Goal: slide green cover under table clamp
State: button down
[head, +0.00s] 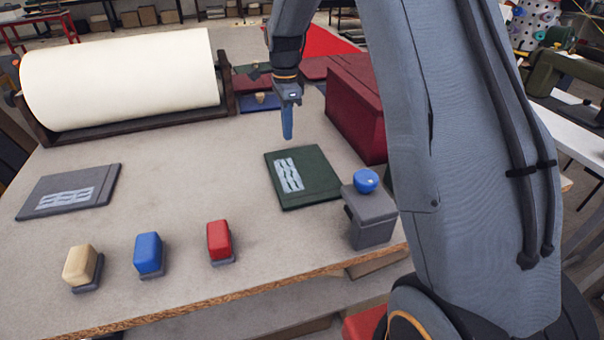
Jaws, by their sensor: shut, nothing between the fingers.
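The green cover (316,184) lies flat on the table (190,185), right of its middle, with a pale patterned patch on its left part. The table clamp (371,218), a grey block with a blue knob (366,180), stands at the table's front right edge. The cover's near right corner reaches close to the clamp; I cannot tell whether it is under it. My gripper (287,136) points down just beyond the cover's far edge, with its fingers shut and empty. I cannot tell whether its tips touch the table.
A dark red box (352,105) stands right of the gripper. A large cream roll (120,78) sits on a stand at the back left. A grey cover (68,191) lies at the left. Beige (82,266), blue (149,254) and red (220,241) blocks stand near the front edge.

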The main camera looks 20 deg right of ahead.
jog(key=shift+f+b, duration=0.35)
jog(key=shift+f, duration=0.95)
dwell(0.5)
jog(key=shift+r+p, duration=0.15)
jog(key=shift+p, duration=0.15)
jog(key=shift+s, duration=0.15)
dwell(0.5)
jog(key=shift+s+p, duration=0.3)
jog(key=shift+p, duration=0.05)
jog(key=shift+s, duration=0.1)
jog(key=shift+s, duration=0.1)
jog(key=shift+s+p, duration=0.4)
